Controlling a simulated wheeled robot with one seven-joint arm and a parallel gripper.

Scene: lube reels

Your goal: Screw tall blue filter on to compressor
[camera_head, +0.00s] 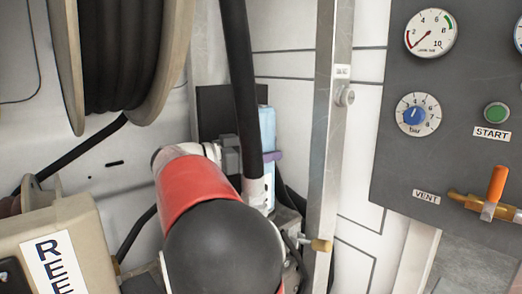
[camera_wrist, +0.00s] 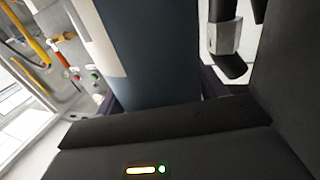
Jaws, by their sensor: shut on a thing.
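The tall blue filter (camera_head: 267,128) stands upright in the head view, partly hidden behind a black hose. In the wrist view the filter (camera_wrist: 150,60) is a large blue cylinder with a pale label, close to the camera. My gripper (camera_head: 268,156) is shut on it around the middle; a purple fingertip shows at its right side. In the wrist view my gripper (camera_wrist: 162,98) has purple pads at both sides of the filter. Grey machinery (camera_head: 287,222), perhaps the compressor, sits below. Whether the filter's lower end touches it is hidden.
The thick black hose (camera_head: 238,75) hangs in front of the filter. A hose reel (camera_head: 165,60) is upper left, and a beige reel box (camera_head: 60,235) lower left. A metal post (camera_head: 327,150) stands close right. A grey control panel (camera_head: 450,130) with gauges and an orange-handled valve (camera_head: 495,190) is further right.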

